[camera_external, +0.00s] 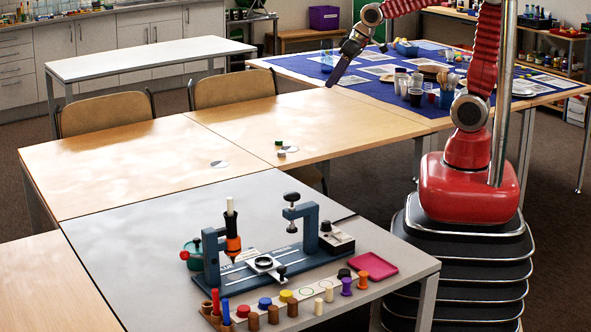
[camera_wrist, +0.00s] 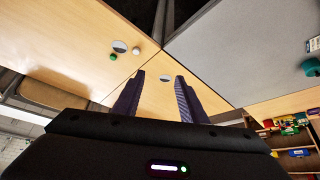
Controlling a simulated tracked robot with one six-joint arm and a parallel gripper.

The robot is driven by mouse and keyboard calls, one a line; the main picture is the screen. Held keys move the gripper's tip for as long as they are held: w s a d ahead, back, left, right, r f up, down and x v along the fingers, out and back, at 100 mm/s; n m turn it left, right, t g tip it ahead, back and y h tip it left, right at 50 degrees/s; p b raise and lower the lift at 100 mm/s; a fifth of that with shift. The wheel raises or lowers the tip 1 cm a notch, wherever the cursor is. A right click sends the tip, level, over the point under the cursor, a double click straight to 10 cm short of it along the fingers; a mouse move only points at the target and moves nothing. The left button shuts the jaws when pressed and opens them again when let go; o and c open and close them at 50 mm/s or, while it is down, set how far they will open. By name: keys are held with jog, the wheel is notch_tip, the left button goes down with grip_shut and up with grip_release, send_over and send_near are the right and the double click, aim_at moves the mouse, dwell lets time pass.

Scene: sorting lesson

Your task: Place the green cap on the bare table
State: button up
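A small green cap (camera_external: 278,142) sits on the bare wood table beside a pale disc (camera_external: 290,149). It also shows in the wrist view (camera_wrist: 113,57), just off the edge of the disc (camera_wrist: 119,46); I cannot tell if they touch. A small pale cap (camera_wrist: 136,51) sits on the disc's other side, and it also shows in the external view (camera_external: 282,154). My gripper (camera_external: 331,83) hangs above the far right part of the tables, well apart from the green cap. Its fingers (camera_wrist: 160,77) are spread with nothing between them.
A second disc (camera_external: 219,164) lies alone on the wood. The grey table (camera_external: 140,234) in front carries a blue fixture (camera_external: 311,228), a row of coloured caps and pegs, and a pink tray (camera_external: 374,266). A blue-covered table (camera_external: 380,97) with cups is behind. Much wood is clear.

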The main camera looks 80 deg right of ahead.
jog(key=s+a+n, duration=0.1)
jog(key=s+a, duration=0.3)
jog(key=s, duration=0.4)
jog(key=s+a+r+n+y, duration=0.1)
jog(key=s+a, duration=0.3)
jog(key=s, duration=0.4)
jog(key=shift+s+r, duration=0.15)
jog(key=shift+s, duration=0.15)
dwell(0.4)
